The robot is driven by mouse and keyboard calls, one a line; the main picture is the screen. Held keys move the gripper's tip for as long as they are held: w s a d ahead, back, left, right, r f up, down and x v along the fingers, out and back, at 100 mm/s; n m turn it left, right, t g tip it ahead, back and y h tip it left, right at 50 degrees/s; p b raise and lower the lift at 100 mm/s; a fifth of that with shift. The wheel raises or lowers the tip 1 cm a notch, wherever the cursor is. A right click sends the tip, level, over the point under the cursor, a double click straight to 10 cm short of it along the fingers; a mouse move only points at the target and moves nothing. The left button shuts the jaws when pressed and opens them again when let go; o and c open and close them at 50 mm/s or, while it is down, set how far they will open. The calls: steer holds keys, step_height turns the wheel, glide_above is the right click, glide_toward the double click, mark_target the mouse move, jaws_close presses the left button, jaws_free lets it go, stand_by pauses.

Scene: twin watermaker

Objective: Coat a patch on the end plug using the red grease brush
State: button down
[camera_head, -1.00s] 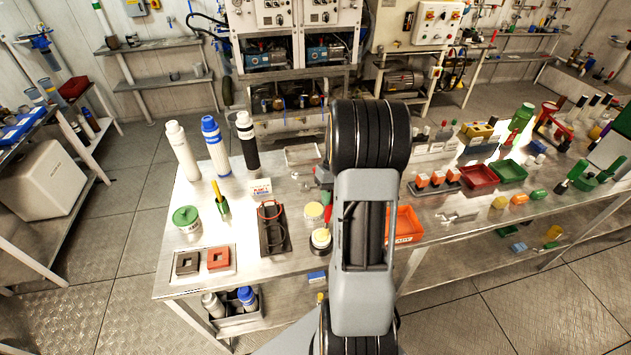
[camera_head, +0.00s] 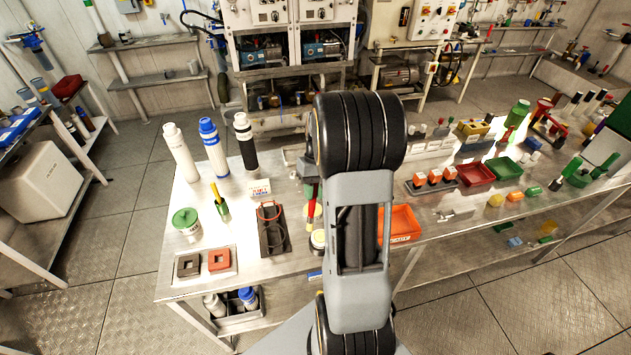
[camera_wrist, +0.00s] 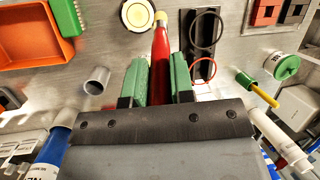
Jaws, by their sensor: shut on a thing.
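My gripper (camera_wrist: 160,85) is shut on the red grease brush (camera_wrist: 161,52), held between its green finger pads. The brush points away from the gripper, with a pale yellowish tip. A round cream-yellow piece (camera_wrist: 137,13), which looks like the end plug, lies just left of the tip in the wrist view; I cannot tell whether they touch. In the head view the red brush (camera_head: 311,190) hangs above the table just left of my arm, near a cream-topped round piece (camera_head: 318,239) partly hidden by my arm. The gripper fingers are not clear there.
An orange bin (camera_head: 401,222) stands right of my arm. Tall white, blue-capped and black cylinders (camera_head: 213,147) stand at the back left. A green-lidded tub (camera_head: 187,223) stands at the left.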

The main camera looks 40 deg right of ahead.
steer(key=shift+r, duration=1.75)
